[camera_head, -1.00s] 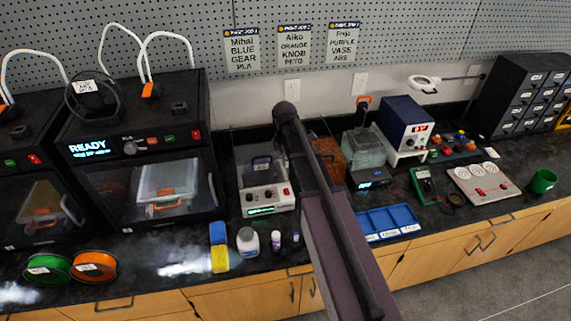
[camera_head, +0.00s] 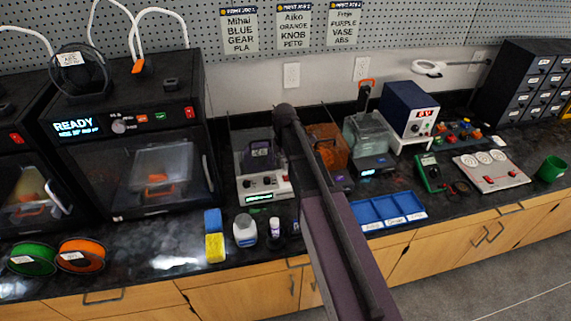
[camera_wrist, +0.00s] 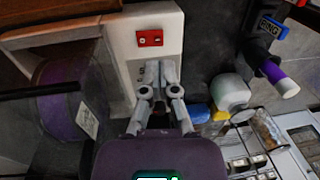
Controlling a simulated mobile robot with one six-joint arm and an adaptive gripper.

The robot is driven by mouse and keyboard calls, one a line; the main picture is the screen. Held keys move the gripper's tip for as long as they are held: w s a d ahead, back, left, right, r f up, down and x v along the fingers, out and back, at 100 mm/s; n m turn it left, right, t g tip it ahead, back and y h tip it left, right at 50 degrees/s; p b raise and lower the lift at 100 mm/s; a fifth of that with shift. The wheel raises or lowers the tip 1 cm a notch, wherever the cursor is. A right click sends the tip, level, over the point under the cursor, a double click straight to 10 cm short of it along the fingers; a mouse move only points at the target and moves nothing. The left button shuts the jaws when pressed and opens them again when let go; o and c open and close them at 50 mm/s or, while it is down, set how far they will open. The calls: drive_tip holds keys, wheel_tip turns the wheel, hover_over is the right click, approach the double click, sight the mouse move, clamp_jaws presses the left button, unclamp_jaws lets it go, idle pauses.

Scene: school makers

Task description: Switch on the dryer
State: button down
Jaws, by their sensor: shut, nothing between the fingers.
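In the wrist view a white box (camera_wrist: 115,62), seemingly the dryer, carries a red rocker switch (camera_wrist: 150,38). My gripper (camera_wrist: 160,72) has its fingers together in front of the white face, just below the switch in the picture. I cannot tell whether they touch the face. A purple spool (camera_wrist: 72,112) stands at left, beside the box. In the head view a box with a see-through orange lid (camera_head: 329,143), probably this same dryer, is partly hidden behind my arm. My gripper is hidden there. The switch position is unclear.
Left of my arm stand a white device with knobs (camera_head: 262,186), a white bottle (camera_head: 245,231) and a yellow and blue block (camera_head: 214,246). Right of it lie a blue tray (camera_head: 388,211) and a green meter (camera_head: 429,170). A black printer (camera_head: 140,208) fills the left.

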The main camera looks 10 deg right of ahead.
sight(286, 180)
drive_tip(key=shift+s+f+b, duration=0.15)
drive_tip(key=shift+f+b, duration=0.9)
drive_tip(key=shift+f, duration=0.1)
drive_tip(key=shift+s+f+b, duration=0.15)
drive_tip(key=shift+f+b, duration=0.85)
drive_tip(key=shift+f, duration=0.15)
drive_tip(key=shift+a, duration=0.1)
